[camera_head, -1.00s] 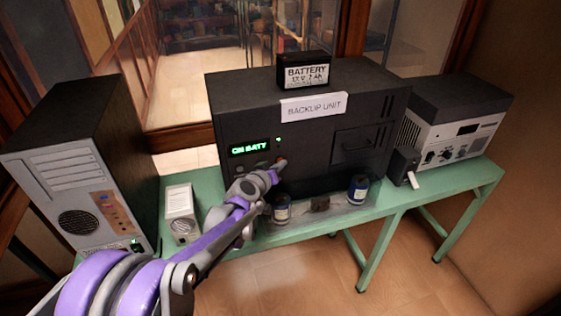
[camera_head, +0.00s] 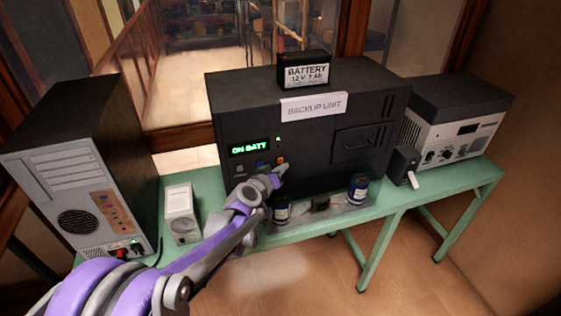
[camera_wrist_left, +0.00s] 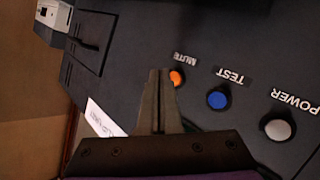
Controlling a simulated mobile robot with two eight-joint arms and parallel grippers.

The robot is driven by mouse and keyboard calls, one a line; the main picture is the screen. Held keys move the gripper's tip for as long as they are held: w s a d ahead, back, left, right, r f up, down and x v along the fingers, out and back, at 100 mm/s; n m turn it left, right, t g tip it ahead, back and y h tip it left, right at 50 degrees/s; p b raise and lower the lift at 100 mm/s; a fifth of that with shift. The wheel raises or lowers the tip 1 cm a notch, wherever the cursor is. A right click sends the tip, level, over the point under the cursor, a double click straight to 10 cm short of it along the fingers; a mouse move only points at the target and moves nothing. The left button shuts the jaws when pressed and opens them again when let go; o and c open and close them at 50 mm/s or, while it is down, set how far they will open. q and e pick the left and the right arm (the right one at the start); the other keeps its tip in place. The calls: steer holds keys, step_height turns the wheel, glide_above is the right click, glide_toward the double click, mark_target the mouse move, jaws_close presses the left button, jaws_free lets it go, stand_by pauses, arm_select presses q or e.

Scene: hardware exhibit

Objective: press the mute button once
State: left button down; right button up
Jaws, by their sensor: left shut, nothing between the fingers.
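The mute button is the orange round button (camera_wrist_left: 177,77) beside the word MUTE in the left wrist view. It also shows in the head view (camera_head: 281,159) on the black backup unit (camera_head: 300,135), right of the other buttons. My left gripper (camera_head: 281,169) is shut and empty, its tip just below the button in the head view. In the wrist view the shut fingers (camera_wrist_left: 159,73) overlap the button's left edge. I cannot tell whether they touch it. The display (camera_head: 249,147) reads ON BATT in green. My right gripper is not in view.
A blue TEST button (camera_wrist_left: 217,99) and a whitish POWER button (camera_wrist_left: 279,127) sit in line with the mute button. Blue cylinders (camera_head: 358,187) stand before the unit on the green table (camera_head: 320,222). A computer tower (camera_head: 75,165) and a grey device (camera_head: 450,135) flank it.

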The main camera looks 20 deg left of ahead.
arm_select(q)
steer(key=shift+s+d, duration=0.7)
steer(key=shift+s, duration=0.35)
steer(key=shift+s+d, duration=0.7)
steer(key=shift+s, duration=0.3)
steer(key=s+d+f+m+g, duration=0.1)
steer(key=s+d+m+g, duration=0.1)
steer(key=s, duration=0.6)
steer(key=s+d+f+m+g, duration=0.1)
steer(key=s+d+f+g, duration=0.15)
steer(key=s, duration=0.55)
steer(key=s+a+f+g+y, duration=0.1)
steer(key=s+a+f+g, duration=0.1)
steer(key=s, duration=0.6)
steer(key=s+a+f+g+y, duration=0.1)
steer(key=s+a+f+g, duration=0.1)
steer(key=s, duration=0.6)
steer(key=shift+s+a+f+m, duration=0.3)
steer(key=shift+s+a+f, duration=0.1)
steer(key=shift+a+f, duration=0.35)
